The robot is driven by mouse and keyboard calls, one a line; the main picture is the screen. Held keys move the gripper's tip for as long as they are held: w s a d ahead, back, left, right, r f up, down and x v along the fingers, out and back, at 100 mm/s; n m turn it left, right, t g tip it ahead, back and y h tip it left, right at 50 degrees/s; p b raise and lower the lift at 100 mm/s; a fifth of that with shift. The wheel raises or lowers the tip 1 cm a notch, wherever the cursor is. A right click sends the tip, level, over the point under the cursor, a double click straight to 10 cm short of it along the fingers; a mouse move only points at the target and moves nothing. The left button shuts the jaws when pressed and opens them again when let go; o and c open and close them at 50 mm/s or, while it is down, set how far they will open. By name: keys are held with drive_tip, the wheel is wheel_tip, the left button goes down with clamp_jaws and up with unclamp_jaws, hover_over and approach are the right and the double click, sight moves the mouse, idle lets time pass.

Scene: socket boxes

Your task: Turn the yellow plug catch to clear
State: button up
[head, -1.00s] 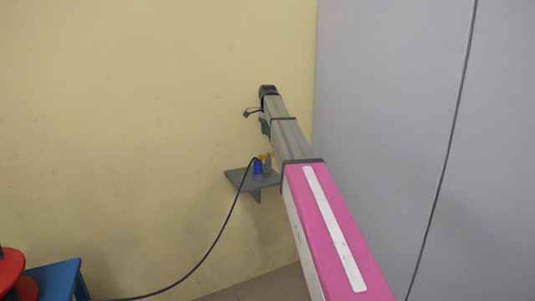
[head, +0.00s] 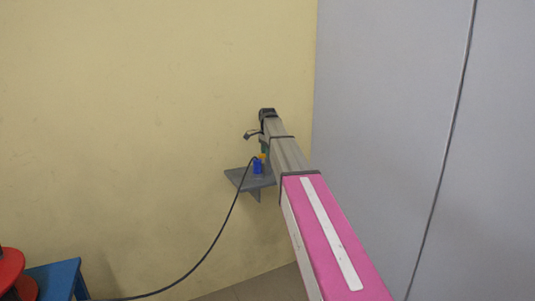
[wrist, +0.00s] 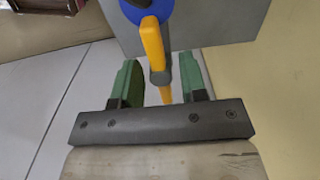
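The yellow catch (wrist: 153,45) shows in the wrist view as a bar running down from the blue plug (wrist: 146,12). My gripper (wrist: 161,75) is open, with its green fingers on either side of the lower part of the yellow catch. I see gaps between the catch and both fingers. In the head view the blue plug (head: 257,168) stands on a grey wall shelf (head: 240,179), with a little of the yellow catch (head: 262,158) showing. My arm hides most of the gripper there.
A black cable (head: 222,232) runs from the plug down to the lower left. A yellow wall (head: 130,120) is behind the shelf and grey panels (head: 400,100) stand at the right. A blue stool (head: 55,278) and a red round object (head: 10,268) are at the lower left.

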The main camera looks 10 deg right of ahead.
clamp_jaws()
drive_tip(key=shift+n, duration=0.4)
drive_tip(key=n, duration=0.3)
drive_tip(key=shift+s+n, duration=0.1)
drive_tip(key=shift+n, duration=0.3)
drive_tip(key=n, duration=0.4)
drive_tip(key=shift+d+n, duration=0.1)
drive_tip(key=shift+n, duration=0.2)
drive_tip(key=n, duration=0.8)
drive_tip(key=shift+d+n, duration=0.1)
drive_tip(key=shift+n, duration=0.2)
